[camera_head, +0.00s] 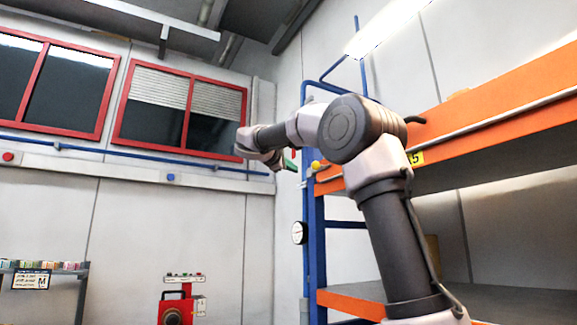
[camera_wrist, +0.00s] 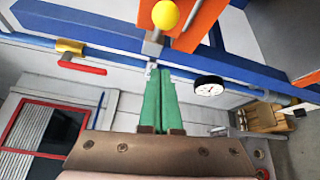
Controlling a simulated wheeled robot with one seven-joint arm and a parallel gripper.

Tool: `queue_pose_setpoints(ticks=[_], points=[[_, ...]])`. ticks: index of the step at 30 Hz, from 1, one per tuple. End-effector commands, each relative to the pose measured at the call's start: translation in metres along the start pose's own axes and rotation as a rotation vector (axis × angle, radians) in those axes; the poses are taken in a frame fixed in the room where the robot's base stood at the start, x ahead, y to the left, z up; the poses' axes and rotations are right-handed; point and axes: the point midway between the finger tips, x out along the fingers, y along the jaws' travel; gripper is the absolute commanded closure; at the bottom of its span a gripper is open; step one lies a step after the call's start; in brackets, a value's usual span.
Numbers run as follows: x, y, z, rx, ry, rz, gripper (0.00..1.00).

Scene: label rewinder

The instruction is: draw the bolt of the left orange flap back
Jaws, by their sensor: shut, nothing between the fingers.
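My gripper (camera_wrist: 160,72) has green fingers closed together with nothing between them. In the wrist view its tips are close to a small grey metal piece (camera_wrist: 153,42) on the blue rack frame. I cannot tell whether they touch it. A yellow ball knob (camera_wrist: 165,14) stands just beyond, beside an orange panel (camera_wrist: 204,16). In the head view the yellow knob (camera_head: 316,165) is at the blue post, right of my green fingers (camera_head: 290,165). The orange part (camera_head: 328,186) below it is partly hidden by my arm. I cannot make out a bolt for certain.
The blue post (camera_head: 312,245) carries a round gauge (camera_head: 299,232). In the wrist view a red lever (camera_wrist: 82,66) sits on the blue pipe, left of my fingers. An orange shelf beam (camera_head: 500,95) runs right. Red-framed windows (camera_head: 180,105) fill the wall at left.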

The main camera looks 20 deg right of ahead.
Motion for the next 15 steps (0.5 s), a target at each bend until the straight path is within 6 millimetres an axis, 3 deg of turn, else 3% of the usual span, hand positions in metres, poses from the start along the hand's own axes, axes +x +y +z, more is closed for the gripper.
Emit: queue_pose_setpoints(ticks=[6, 15], points=[[0.047, -0.001, 0.000, 0.001, -0.004, -0.001, 1.00], [0.033, 0.000, 0.034, 0.001, 0.001, -0.001, 1.00]])
